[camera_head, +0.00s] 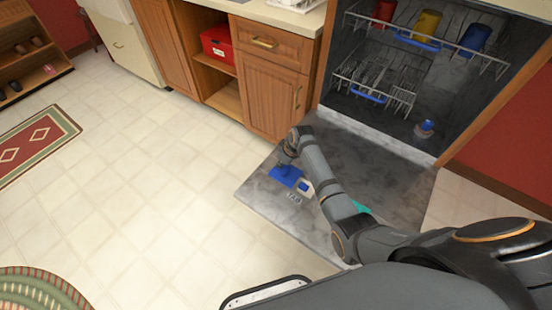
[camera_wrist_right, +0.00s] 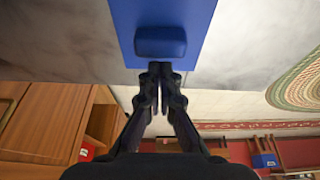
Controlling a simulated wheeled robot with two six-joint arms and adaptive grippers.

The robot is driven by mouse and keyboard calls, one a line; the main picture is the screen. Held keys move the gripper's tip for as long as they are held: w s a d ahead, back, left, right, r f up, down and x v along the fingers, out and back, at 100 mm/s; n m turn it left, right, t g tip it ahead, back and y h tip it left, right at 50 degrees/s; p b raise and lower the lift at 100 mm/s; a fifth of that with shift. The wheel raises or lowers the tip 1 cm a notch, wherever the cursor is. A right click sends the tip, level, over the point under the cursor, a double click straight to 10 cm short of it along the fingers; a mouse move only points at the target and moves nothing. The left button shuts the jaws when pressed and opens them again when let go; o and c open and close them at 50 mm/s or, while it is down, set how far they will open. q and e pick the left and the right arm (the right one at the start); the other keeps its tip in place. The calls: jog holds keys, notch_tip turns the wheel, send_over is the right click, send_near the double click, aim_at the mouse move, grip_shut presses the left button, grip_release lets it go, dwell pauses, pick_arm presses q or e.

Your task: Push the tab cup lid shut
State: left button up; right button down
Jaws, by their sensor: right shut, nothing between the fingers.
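The blue lid (camera_head: 286,177) is a flat panel on the inner face of the lowered dishwasher door (camera_head: 262,195). A small white-framed cup (camera_head: 306,187) sits to its right, with lettering that reads like "TAB" just below. In the right wrist view the lid (camera_wrist_right: 200,20) fills the top middle and has a raised rounded grip (camera_wrist_right: 160,42). My right gripper (camera_head: 287,158) is just above the far side of the lid. Its fingertips (camera_wrist_right: 160,68) are together and empty, close to the grip; I cannot tell whether they touch it. My left gripper is not in view.
The dishwasher's upper rack (camera_head: 425,42) holds several cups, and the lower rack (camera_head: 375,92) stands behind the door. Wooden cabinets (camera_head: 275,85) border the door's far left. A small blue-topped item (camera_head: 425,128) sits inside at the right. Tiled floor (camera_head: 170,190) is clear to the left.

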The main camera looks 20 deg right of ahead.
aim_at(288, 171)
jog(key=shift+s+d+f, duration=0.1)
jog(key=shift+s+d, duration=0.1)
jog(key=shift+s, duration=0.05)
jog(key=shift+s+d+r+p, duration=0.2)
jog(key=shift+s+p, duration=0.05)
jog(key=shift+p, duration=0.15)
jog(key=s+d+p, duration=0.2)
jog(key=p, duration=0.1)
jog(key=shift+s+r+p, duration=0.3)
jog(key=s+d+p, duration=0.3)
jog(key=s, duration=0.1)
jog(key=shift+f, duration=0.25)
jog(key=shift+s+d+f, duration=0.1)
jog(key=shift+s+d, duration=0.05)
jog(key=shift+f, duration=0.2)
